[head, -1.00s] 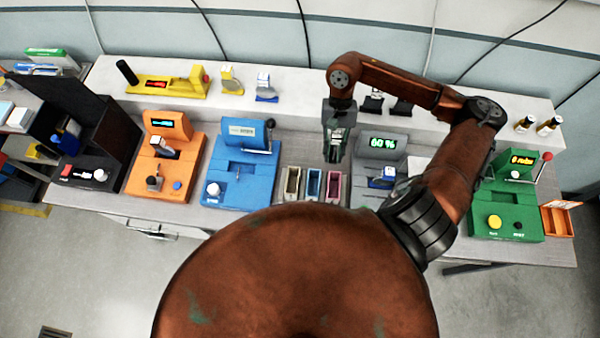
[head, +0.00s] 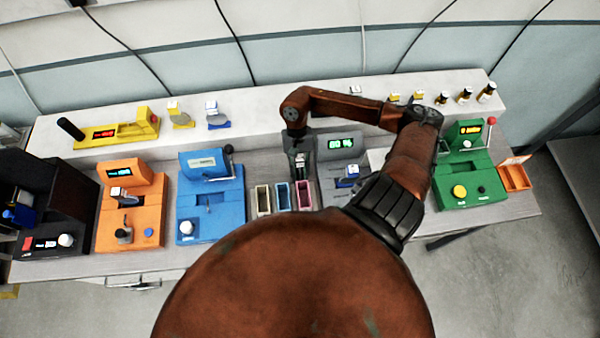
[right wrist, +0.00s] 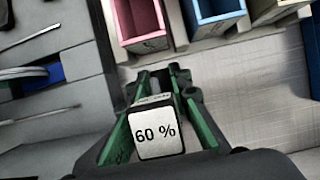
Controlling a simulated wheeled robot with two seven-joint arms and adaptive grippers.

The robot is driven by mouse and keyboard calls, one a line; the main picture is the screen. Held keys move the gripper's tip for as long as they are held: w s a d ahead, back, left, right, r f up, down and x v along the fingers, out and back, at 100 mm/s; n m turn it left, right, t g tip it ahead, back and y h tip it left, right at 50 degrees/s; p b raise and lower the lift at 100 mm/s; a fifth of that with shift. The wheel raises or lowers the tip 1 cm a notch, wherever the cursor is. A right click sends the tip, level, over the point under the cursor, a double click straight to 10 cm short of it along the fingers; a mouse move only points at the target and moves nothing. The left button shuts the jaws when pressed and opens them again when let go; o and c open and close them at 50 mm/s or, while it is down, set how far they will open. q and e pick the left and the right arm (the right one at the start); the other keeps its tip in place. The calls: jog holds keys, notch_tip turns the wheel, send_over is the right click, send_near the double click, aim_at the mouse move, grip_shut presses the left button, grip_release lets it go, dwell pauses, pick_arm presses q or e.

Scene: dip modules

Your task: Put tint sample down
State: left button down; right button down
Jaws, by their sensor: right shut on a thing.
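My right gripper (head: 300,168) is shut on the tint sample and holds it above the table, behind the small trays. In the right wrist view the gripper (right wrist: 160,85) has its green fingers on both sides of the tint sample (right wrist: 155,135), whose white face reads "60 %". A pink tray (head: 305,196), a blue tray (head: 283,198) and a cream tray (head: 263,201) stand side by side. The pink tray (right wrist: 140,18) and blue tray (right wrist: 215,12) lie just beyond the fingertips in the wrist view. My left gripper is out of view.
A grey device (head: 340,145) with a green display stands right of the gripper. A blue device (head: 210,205) stands left of the trays, with an orange device (head: 130,210) farther left. A green device (head: 465,180) is at the right. A raised white shelf (head: 260,118) runs behind.

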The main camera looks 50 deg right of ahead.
jog(key=shift+f, duration=0.2)
jog(key=c, duration=1.8)
grip_release()
jog(key=shift+o, duration=0.2)
